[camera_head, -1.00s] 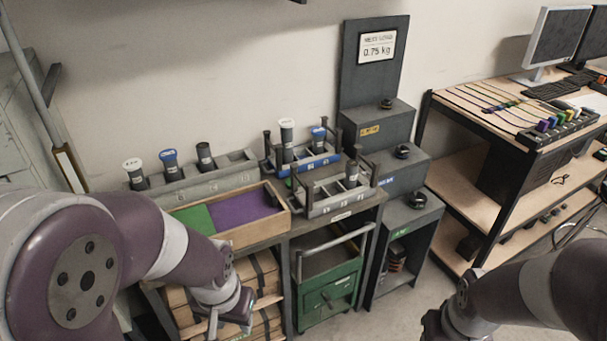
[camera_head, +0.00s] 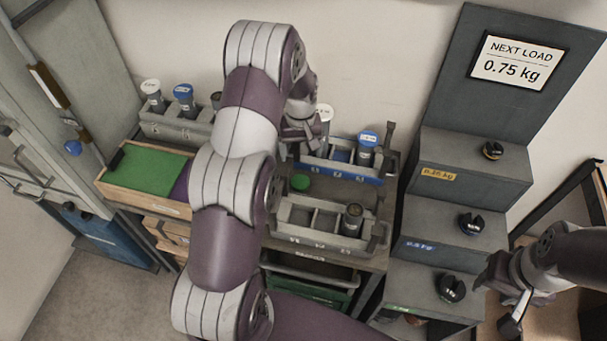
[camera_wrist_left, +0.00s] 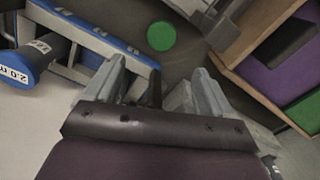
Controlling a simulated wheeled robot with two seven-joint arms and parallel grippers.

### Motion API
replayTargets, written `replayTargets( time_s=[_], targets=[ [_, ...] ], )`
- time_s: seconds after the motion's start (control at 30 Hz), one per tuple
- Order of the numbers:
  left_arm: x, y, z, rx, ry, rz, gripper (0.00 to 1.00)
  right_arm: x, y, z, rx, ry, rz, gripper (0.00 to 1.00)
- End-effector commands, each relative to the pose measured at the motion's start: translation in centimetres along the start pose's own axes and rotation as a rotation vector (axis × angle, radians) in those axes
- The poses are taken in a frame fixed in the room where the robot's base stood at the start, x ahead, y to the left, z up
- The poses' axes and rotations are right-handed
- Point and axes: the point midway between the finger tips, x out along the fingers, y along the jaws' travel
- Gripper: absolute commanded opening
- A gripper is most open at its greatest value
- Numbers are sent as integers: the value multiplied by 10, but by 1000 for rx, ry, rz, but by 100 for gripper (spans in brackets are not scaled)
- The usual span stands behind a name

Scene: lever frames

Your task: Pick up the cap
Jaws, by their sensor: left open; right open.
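A small round green disc, which looks like the cap (camera_head: 300,182), lies flat on the bench between the blue-fronted rack and the grey rack. It also shows in the left wrist view (camera_wrist_left: 161,37), just beyond and roughly midway between the fingertips. My left gripper (camera_head: 297,148) is open and empty, above and behind the cap by the blue rack; the arm hides part of the bench. Its two spread fingers show in the left wrist view (camera_wrist_left: 160,78). My right gripper (camera_head: 500,298) is open at the lower right, far from the cap.
The blue-fronted rack (camera_head: 340,172) and the grey rack (camera_head: 318,238) holding a dark cylinder (camera_head: 352,219) flank the cap closely. A wooden tray with green (camera_head: 150,165) and purple areas is left. Stepped grey shelves (camera_head: 465,185) with black weights stand right.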

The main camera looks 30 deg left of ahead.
Motion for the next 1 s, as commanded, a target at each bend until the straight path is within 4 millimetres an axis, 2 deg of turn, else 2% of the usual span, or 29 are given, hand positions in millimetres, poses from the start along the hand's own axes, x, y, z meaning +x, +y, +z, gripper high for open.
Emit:
replayTargets(
  time_s=[0.1, 0.33, 0.47, 0.57, 0.73, 0.83, 1.0],
  targets=[
    [9, 0, -1, -4, -3, -1, 84, -3, 0, 0, 0, 0, 0, 43],
    [59, 0, 0, -1, -3, -1, 84, -14, 0, -2, 0, 0, 0, 43],
    [74, 0, -1, -1, -1, 0, 84, -17, 0, -2, 0, 0, 0, 43],
    [88, -2, -2, -1, -4, -1, 84, -27, 0, -3, 0, 0, 0, 43],
    [119, -3, -4, 0, -1, 0, 84, -35, 0, -4, 0, 0, 0, 43],
    [127, -3, -5, 0, 1, 0, 84, -36, 0, -4, 0, 0, 0, 43],
    [128, -2, -5, 1, 1, 1, 84, -35, 0, -4, 0, 0, 0, 43]
  ],
)
